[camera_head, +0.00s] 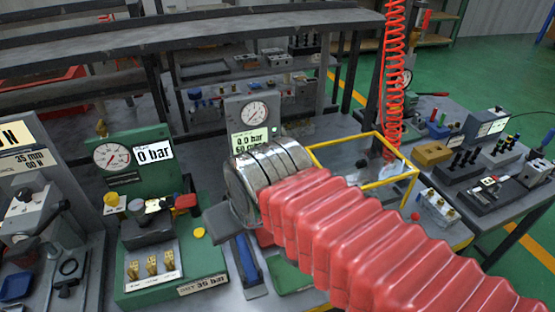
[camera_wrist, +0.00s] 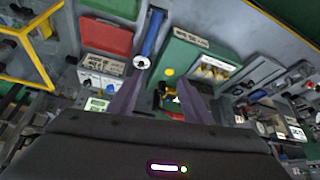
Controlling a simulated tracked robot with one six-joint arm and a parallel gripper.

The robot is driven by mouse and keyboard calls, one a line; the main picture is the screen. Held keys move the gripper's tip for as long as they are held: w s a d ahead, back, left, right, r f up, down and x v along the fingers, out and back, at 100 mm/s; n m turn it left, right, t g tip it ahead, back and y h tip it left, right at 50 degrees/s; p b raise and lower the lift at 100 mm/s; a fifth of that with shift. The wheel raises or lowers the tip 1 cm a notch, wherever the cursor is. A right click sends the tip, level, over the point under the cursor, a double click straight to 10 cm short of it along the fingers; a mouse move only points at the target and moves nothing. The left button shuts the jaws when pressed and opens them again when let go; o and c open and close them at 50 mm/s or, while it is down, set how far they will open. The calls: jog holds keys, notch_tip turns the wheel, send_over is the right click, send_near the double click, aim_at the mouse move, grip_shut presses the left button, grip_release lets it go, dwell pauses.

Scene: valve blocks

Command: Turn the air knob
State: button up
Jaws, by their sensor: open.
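My gripper (camera_wrist: 160,82) shows in the wrist view as two dark fingers, spread apart with nothing held between them. In the head view it is mostly hidden by my metal wrist and red arm sleeve. A green valve block (camera_head: 205,262) with a round gauge (camera_head: 112,156) and a "0 bar" display (camera_head: 153,154) stands to the left of my wrist. The block also shows in the wrist view (camera_wrist: 185,58), beyond the fingers. I cannot tell for sure which part is the air knob.
A gauge panel (camera_head: 254,112) reading 0.0 bar stands behind my wrist. A blue-handled part (camera_head: 246,260) lies near the green block. A yellow frame (camera_head: 345,139) and a red coiled hose (camera_head: 394,90) are to the right. Crowded fixtures leave little free bench.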

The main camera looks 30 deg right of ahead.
jog(key=w+d+r+m+g, duration=0.25)
jog(key=w+d+m, duration=0.25)
jog(key=w, duration=0.3)
jog(key=w+d+r+m+g, duration=0.1)
jog(key=w+d+r+m, duration=0.2)
jog(key=w+d+m, duration=0.4)
jog(key=w+d+f+m+g, duration=0.1)
jog(key=w+d+f+m, duration=0.2)
jog(key=w+d, duration=0.2)
jog(key=w+d+f+m+g, duration=0.1)
jog(key=w+d+f+m, duration=0.2)
jog(key=w+d, duration=0.3)
jog(key=d+m, duration=0.1)
jog(key=d, duration=0.2)
jog(key=shift+d, duration=0.35)
jog(key=shift+f, duration=0.2)
notch_tip(320, 180, down, 14)
jog(key=shift+w+r, duration=0.1)
jog(key=shift+r, duration=0.1)
jog(key=c, duration=1.1)
